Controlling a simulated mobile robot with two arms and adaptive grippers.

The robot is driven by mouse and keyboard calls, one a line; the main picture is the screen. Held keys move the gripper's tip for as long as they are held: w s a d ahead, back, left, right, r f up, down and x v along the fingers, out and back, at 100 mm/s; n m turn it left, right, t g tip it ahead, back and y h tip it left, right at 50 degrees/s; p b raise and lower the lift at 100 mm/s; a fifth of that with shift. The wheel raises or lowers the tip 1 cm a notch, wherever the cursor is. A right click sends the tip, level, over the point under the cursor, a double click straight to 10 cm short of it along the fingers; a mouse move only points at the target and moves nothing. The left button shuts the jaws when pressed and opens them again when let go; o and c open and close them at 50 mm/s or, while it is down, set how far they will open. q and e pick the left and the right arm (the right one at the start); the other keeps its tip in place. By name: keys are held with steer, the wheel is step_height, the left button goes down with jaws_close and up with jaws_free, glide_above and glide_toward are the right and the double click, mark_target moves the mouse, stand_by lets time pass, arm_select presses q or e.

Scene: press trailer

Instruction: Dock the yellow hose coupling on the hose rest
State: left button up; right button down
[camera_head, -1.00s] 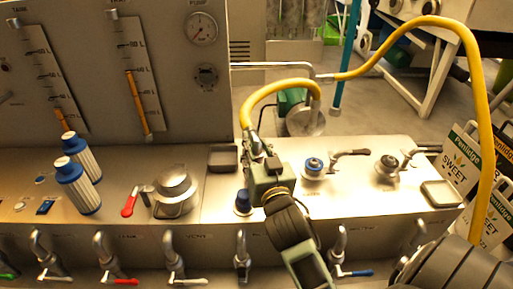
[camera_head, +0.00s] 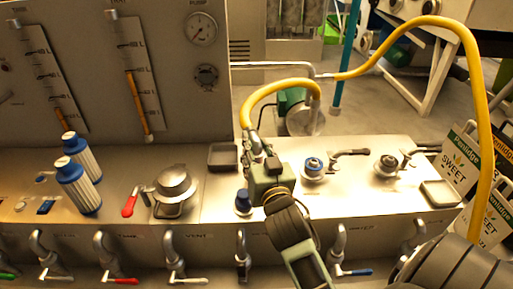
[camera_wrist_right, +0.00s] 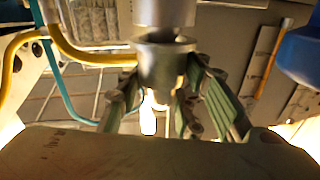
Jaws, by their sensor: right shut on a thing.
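The yellow hose (camera_head: 281,84) arches from the coupling on the left over to the pump area at the back. The metal coupling (camera_head: 254,141) is at its left end, just above the panel top. My right gripper (camera_head: 256,148) is shut on the coupling, and its fingers partly hide it. In the right wrist view the metal coupling (camera_wrist_right: 162,60) stands between the two fingers, with part of the yellow hose (camera_wrist_right: 75,52) behind at left. I cannot tell for sure which part is the hose rest; a dark square tray (camera_head: 222,157) lies just left of the gripper. My left gripper is out of view.
A blue-capped knob (camera_head: 243,203) stands close below the gripper. Blue and grey valves (camera_head: 313,167) (camera_head: 389,166) and a second tray (camera_head: 441,194) are to the right. A round metal cap (camera_head: 174,186) and two white-blue cartridges (camera_head: 77,185) are left. Several taps line the front.

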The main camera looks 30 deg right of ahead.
steer(key=shift+r, duration=0.15)
steer(key=shift+f+b, duration=0.3)
steer(key=shift+f, duration=0.4)
stand_by(0.5)
